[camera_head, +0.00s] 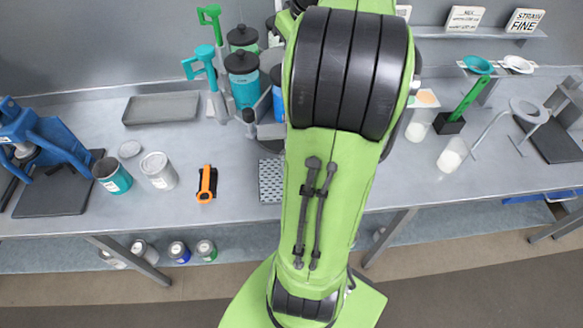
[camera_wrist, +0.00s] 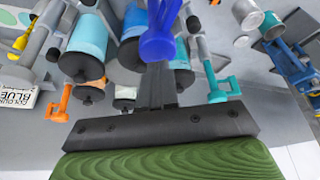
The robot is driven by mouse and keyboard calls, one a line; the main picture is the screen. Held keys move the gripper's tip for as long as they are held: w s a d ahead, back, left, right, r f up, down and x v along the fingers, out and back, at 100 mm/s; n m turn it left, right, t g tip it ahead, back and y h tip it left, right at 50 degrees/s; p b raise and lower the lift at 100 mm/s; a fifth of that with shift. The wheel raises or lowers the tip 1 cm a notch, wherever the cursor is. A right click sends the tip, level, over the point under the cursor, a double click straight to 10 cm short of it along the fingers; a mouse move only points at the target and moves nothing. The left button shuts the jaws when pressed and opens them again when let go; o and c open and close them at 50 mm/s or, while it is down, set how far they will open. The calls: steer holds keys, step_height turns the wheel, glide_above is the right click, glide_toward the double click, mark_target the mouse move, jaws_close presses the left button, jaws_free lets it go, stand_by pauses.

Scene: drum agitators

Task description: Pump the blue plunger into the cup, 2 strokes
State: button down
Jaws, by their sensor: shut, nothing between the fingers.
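In the wrist view, the blue plunger (camera_wrist: 160,38) is at the top middle, just beyond the tips of my gripper (camera_wrist: 156,75). My gripper is shut with nothing between its fingers. The fingertips overlap the lower end of the blue part in the picture; I cannot tell whether they touch it. In the head view, a blue-filled canister (camera_head: 278,103) shows at the left edge of my arm. My arm hides my gripper and the plunger there. I cannot make out the cup under the blue plunger's spout.
An orange plunger (camera_wrist: 64,98) is near my gripper in the wrist view.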

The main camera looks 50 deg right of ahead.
steer(key=shift+f+b, duration=2.3)
steer(key=shift+f, duration=0.6)
steer(key=shift+r, duration=0.15)
step_height(320, 180, up, 6)
steer(key=p, duration=0.6)
step_height(320, 180, up, 2)
steer(key=p, duration=0.3)
steer(key=shift+r, duration=1.85)
